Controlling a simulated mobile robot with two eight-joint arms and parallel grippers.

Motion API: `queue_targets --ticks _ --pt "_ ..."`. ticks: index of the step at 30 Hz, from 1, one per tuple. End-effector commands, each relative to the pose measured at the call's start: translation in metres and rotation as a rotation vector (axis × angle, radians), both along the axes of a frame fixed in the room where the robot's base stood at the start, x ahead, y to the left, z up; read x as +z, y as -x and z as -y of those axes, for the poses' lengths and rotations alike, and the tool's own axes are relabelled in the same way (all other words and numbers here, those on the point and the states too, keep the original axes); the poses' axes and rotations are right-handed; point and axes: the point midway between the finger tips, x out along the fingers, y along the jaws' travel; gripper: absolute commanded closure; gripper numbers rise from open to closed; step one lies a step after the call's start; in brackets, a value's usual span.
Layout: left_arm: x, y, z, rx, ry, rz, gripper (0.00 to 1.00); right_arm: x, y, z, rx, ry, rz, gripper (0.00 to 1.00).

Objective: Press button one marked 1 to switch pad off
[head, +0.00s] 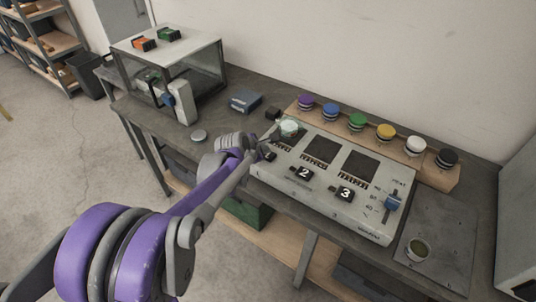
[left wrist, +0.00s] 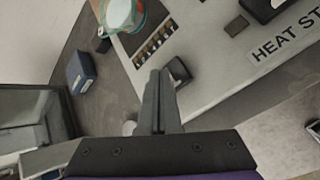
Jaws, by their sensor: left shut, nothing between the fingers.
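The grey heating panel (head: 330,214) lies on the bench with three dark pads and a row of black buttons along its front. Button one (head: 270,156) is mostly hidden by my left gripper in the head view; a black button at the fingertips shows in the left wrist view (left wrist: 179,72). Button 2 (head: 304,173) and button 3 (head: 345,194) are clear. A glass beaker with pale contents (head: 289,128) stands at the first pad (head: 283,142). My left gripper (head: 262,148) is shut and empty, its tips beside button one; contact cannot be told. My right gripper is not in view.
A wooden rack (head: 390,154) with several coloured knobs stands behind the panel. A blue box (head: 245,101) and a glass-sided case (head: 205,66) stand left. A cup (head: 417,249) sits at right.

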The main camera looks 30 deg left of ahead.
Motion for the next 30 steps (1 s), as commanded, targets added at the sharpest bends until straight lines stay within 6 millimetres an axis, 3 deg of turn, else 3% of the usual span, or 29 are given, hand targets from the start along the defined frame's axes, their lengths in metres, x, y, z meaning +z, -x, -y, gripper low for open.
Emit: queue_targets --ticks 20,30 --pt "-0.005 0.0 0.0 0.0 0.0 0.0 1.0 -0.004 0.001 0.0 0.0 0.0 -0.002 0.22" --pt "0.009 0.0 0.0 0.001 -0.001 0.001 1.0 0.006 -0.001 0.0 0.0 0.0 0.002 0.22"
